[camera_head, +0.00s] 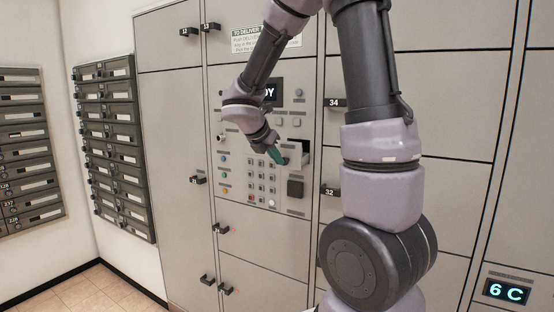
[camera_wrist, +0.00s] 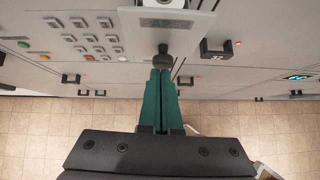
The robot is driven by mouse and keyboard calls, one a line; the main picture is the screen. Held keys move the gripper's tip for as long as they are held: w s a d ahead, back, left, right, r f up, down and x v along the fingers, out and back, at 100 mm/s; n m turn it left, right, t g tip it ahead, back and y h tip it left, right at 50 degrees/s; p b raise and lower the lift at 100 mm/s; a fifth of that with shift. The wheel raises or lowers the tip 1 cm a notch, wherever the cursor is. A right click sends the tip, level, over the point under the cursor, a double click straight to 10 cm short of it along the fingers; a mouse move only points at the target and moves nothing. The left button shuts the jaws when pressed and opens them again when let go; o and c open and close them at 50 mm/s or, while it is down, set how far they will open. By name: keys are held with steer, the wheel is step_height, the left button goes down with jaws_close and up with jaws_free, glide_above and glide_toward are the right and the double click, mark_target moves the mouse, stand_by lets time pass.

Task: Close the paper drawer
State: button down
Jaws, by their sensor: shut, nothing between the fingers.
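The paper drawer (camera_head: 298,158) is a small light-grey drawer in the control panel, standing out from its opening, with a dark gap above it. In the wrist view the drawer (camera_wrist: 190,22) is at the top, with its dark knob (camera_wrist: 163,58) on the front. My gripper (camera_head: 277,155) has green fingers and is in front of the drawer, at the knob. In the wrist view my gripper (camera_wrist: 161,72) has its fingers together, tips close to the knob; whether they touch it I cannot tell. Nothing is held between them.
The control panel (camera_head: 234,200) has a keypad (camera_head: 262,180), several coloured buttons and a display (camera_head: 268,92). Grey locker doors (camera_head: 455,100) with dark handles surround it. Dark mailboxes (camera_head: 115,150) hang on the left wall. The tiled floor (camera_head: 100,288) shows clear at lower left.

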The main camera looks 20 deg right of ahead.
mark_target(286, 147)
steer(key=w+d, duration=0.1)
steer(key=d, duration=0.1)
steer(key=w+d, duration=0.3)
steer(key=d, duration=0.1)
steer(key=shift+w, duration=0.35)
steer(key=shift+w+d+r, duration=0.1)
steer(key=shift+d, duration=0.05)
